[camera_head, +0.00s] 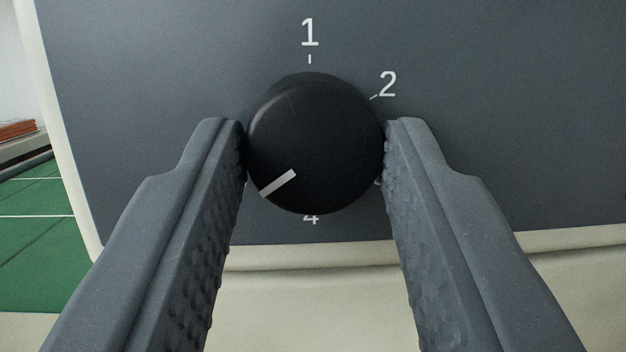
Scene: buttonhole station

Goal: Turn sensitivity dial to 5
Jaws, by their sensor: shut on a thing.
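The black round sensitivity dial (318,140) stands out from a dark grey panel. Its white pointer line (278,183) points to the lower left. The label 1 (310,32) with its tick is above the dial, and 2 (388,84) is at the upper right. The label 4 (311,217) shows partly below the dial. No 3 or 5 can be read; the lower left and lower right of the dial's surround are covered by my fingers. My gripper (315,146) is shut on the dial, one ribbed finger on each side.
The grey panel (520,110) is flat and clear to the right. A cream casing edge (330,253) runs below it and up its left side. A green surface with white lines (35,240) and an orange-brown stack (17,130) show at the far left.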

